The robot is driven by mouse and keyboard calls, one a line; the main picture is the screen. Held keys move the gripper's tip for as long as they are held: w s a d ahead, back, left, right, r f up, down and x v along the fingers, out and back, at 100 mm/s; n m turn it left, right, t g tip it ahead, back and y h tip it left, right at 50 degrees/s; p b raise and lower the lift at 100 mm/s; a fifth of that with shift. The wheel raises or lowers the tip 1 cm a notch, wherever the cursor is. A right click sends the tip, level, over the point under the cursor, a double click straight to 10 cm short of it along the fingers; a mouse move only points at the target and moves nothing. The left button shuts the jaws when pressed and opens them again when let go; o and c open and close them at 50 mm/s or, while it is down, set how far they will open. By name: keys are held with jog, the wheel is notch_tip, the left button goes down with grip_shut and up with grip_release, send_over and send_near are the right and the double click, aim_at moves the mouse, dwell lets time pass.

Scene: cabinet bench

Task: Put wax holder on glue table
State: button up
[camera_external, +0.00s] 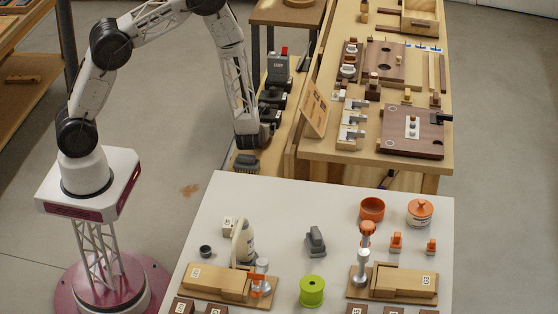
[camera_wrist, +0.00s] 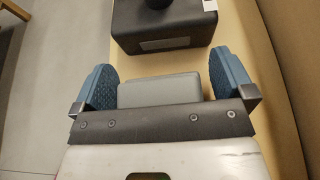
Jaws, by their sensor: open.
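My gripper (camera_external: 246,161) hangs at the near end of a narrow wooden bench (camera_external: 232,159). In the wrist view my gripper (camera_wrist: 160,88) has its two blue fingers spread wide. A plain grey block (camera_wrist: 160,90) shows between the fingers, partly hidden by the gripper's front plate; I cannot tell whether the fingers touch it. A dark grey box (camera_wrist: 165,27) with a round black part on top stands just beyond. No readable label tells which thing is the wax holder. I also cannot tell whether the glue table is the white table (camera_external: 325,195) or the wooden workbench (camera_external: 340,158).
Dark boxes (camera_external: 268,115) line the narrow bench behind my gripper. A leaning wooden board (camera_external: 315,107) stands to the right. The white table holds a green spool (camera_external: 312,291), a bottle (camera_external: 250,243), an orange bowl (camera_external: 372,208) and wooden boxes (camera_external: 403,283). Its upper left is clear.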

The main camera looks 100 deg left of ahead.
jog(key=shift+c, duration=0.5)
jog(key=c, duration=1)
jog(key=shift+o, duration=0.2)
jog(key=shift+r, duration=0.2)
jog(key=shift+r, duration=1.6)
jog(key=s+d+r, duration=0.1)
jog(key=s+d, duration=0.9)
jog(key=s, duration=0.2)
jog(key=shift+s+d+r, duration=0.15)
jog(key=shift+r, duration=0.05)
